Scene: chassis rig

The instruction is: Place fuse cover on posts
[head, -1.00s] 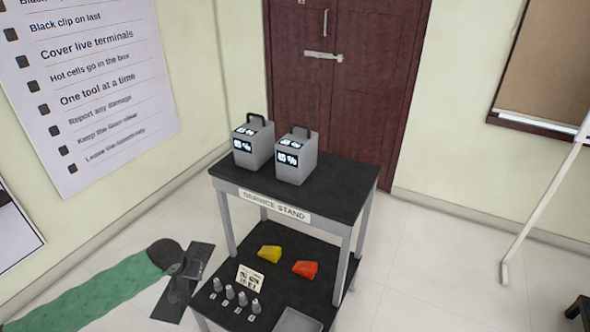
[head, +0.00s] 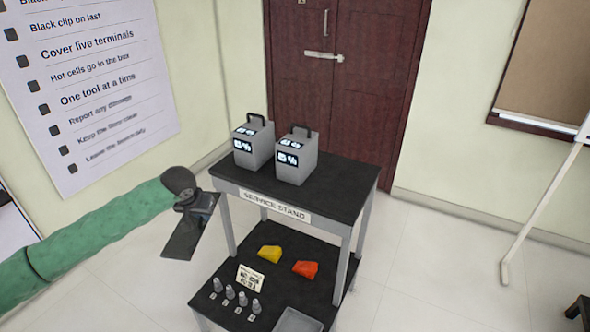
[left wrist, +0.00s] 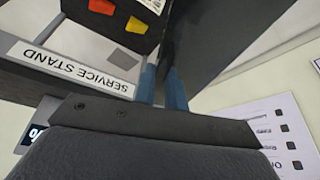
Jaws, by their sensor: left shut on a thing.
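My left gripper (head: 197,208) is in the air left of the service stand, shut on a thin dark flat plate (head: 182,239), which I take as the fuse cover. The plate hangs tilted and clear of the stand. In the left wrist view the blue fingers (left wrist: 163,88) meet the edge of the dark plate (left wrist: 215,38). On the stand's lower shelf, several small grey pegs (head: 230,292) stand in a row with small tags. I cannot tell whether they are the posts; no other posts show clearly. My right gripper is out of view.
The service stand (head: 345,180) carries two grey boxes with handles and lit displays (head: 296,157) on top. Its lower shelf holds a yellow piece (head: 270,254), an orange piece (head: 306,269), a small sign (head: 249,278) and a grey tray (head: 297,320).

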